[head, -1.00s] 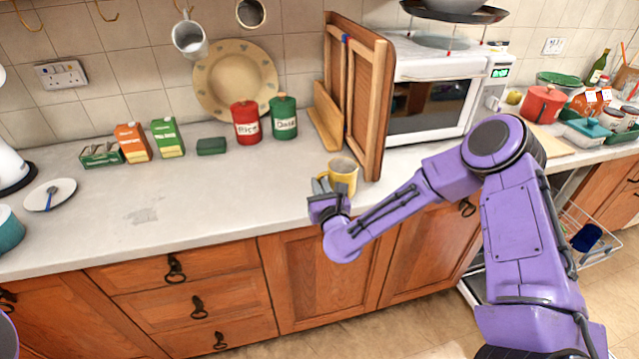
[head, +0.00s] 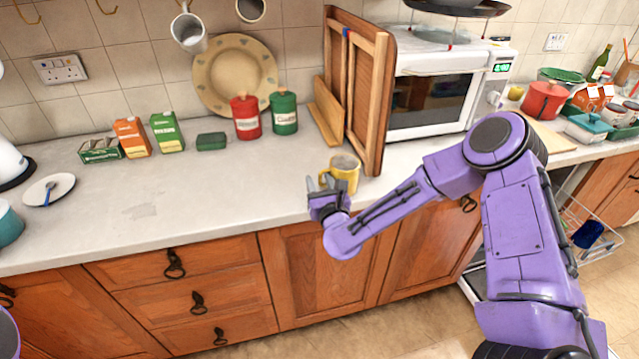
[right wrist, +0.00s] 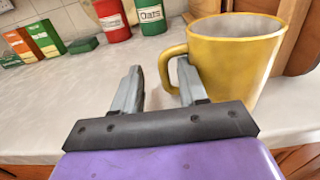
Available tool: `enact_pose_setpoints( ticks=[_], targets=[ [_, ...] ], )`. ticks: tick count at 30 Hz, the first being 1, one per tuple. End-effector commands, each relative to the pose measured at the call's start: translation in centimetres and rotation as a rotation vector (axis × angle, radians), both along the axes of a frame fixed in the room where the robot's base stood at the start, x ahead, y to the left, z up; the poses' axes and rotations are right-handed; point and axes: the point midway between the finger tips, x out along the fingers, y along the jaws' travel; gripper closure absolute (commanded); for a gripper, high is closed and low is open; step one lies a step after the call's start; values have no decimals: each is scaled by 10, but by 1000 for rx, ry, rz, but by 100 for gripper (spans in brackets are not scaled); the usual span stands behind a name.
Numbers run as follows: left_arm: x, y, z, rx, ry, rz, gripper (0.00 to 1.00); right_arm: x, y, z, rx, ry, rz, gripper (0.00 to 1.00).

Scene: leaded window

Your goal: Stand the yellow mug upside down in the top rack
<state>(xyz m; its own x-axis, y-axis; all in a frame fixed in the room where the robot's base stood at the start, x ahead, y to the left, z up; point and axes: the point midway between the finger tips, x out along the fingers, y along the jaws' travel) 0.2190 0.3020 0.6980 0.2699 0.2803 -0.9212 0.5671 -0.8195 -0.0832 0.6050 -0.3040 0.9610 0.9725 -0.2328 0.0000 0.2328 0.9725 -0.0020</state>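The yellow mug (head: 343,174) stands upright on the worktop near its front edge, just in front of the wooden boards. In the right wrist view the mug (right wrist: 235,55) is at the right, its handle (right wrist: 168,62) pointing left toward my gripper. My right gripper (head: 320,182) is open at the handle side of the mug. In the right wrist view its fingers (right wrist: 160,85) are apart; the handle's outer bar appears between them, the right finger overlapping the handle opening. Contact cannot be told. A wire rack (head: 596,243) with a dark blue item shows low at the right, partly hidden by my arm. My left gripper is out of view.
Wooden boards (head: 358,85) stand right behind the mug, beside the white microwave (head: 440,92). Red (head: 246,118) and green (head: 284,114) canisters and several cartons (head: 131,138) stand farther back. The worktop (head: 225,195) left of the mug is clear.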

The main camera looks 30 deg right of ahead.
Motion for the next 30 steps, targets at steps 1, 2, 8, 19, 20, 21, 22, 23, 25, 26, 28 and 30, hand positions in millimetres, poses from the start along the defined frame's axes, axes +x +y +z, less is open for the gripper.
enact_pose_setpoints(
  ticks=[1,2,8,19,20,21,22,23,25,26,28,30],
  targets=[
    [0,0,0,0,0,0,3,0,0,0,0,0,-1,58],
    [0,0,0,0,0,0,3,0,0,0,0,0,-1,58],
    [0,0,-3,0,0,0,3,-5,0,-2,1,2,-1,58],
    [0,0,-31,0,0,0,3,-81,20,-4,3,0,1,58],
    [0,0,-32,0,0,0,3,-86,21,-3,2,0,2,58],
    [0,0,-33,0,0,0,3,-91,22,-3,2,1,0,58],
    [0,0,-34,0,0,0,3,-95,23,-3,1,1,1,58],
    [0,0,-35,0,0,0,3,-97,24,-2,0,0,0,58],
    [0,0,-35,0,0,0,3,-102,25,-1,1,0,1,58],
    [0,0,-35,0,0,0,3,-102,25,-1,0,0,1,58],
    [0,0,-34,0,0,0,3,-103,25,0,0,0,0,58],
    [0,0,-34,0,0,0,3,-103,25,0,-3,1,0,58]
  ],
)
